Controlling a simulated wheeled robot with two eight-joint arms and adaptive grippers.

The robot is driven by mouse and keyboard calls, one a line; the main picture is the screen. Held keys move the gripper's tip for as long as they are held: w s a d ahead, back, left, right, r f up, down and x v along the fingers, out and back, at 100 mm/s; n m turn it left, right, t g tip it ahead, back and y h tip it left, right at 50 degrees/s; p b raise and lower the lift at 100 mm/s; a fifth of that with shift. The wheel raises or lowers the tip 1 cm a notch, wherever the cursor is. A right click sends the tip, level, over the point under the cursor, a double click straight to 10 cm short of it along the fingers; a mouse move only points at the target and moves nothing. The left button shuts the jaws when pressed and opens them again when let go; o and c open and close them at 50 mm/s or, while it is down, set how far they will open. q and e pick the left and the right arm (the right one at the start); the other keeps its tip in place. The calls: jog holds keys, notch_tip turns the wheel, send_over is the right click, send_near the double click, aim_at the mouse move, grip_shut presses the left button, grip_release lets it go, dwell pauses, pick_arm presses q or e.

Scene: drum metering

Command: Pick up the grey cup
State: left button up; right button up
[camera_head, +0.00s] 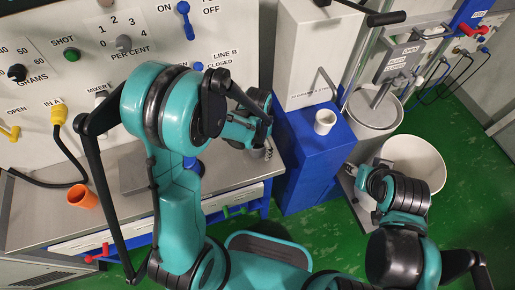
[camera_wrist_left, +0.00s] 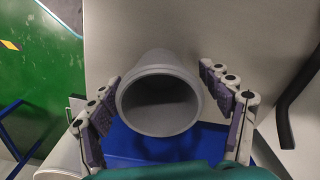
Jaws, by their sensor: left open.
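The grey cup (camera_head: 325,121) stands upright on the blue cabinet, in front of a pale box-shaped unit. In the left wrist view the cup (camera_wrist_left: 160,63) is close ahead, its round mouth facing the camera. My left gripper (camera_head: 268,152) is at the cabinet's left edge, to the left of the cup and apart from it in the head view. In the left wrist view its fingers (camera_wrist_left: 160,82) are spread on both sides of the cup, with gaps visible. My right arm is at the lower right; its fingers are not clear to see.
The blue cabinet (camera_head: 300,185) carries the pale unit (camera_head: 315,55). A metal drum (camera_head: 374,110) and a cream bin (camera_head: 428,157) stand to its right. An orange cup (camera_head: 82,196) is on the grey bench at left, below a control panel (camera_head: 45,70). Green floor is open at right.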

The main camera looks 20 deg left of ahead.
pick_arm(q)
jog(key=c, duration=1.3)
jog(key=shift+r+p, duration=0.35)
jog(key=shift+r, duration=0.15)
jog(key=r+p, duration=0.1)
jog(key=r, duration=0.1)
jog(key=d+r+p, duration=0.1)
jog(key=r, duration=0.1)
jog(key=shift+s, duration=0.15)
jog(key=s+d+r+p, duration=0.25)
jog(key=d+r, duration=0.35)
jog(key=d, duration=0.4)
jog(key=w+a+f+n+b, duration=0.1)
jog(key=a+n, duration=0.1)
jog(key=a, duration=0.3)
jog(key=w+a+f+n+b, duration=0.1)
jog(key=w+a+f+n, duration=0.1)
jog(key=a, duration=0.3)
jog(key=w+a+f+n+b, duration=0.1)
jog(key=a+f, duration=0.1)
jog(key=a, duration=0.3)
jog(key=shift+w+f+n, duration=0.1)
jog(key=shift+w+n, duration=0.05)
jog(key=shift+n, duration=0.25)
jog(key=shift+a, duration=0.4)
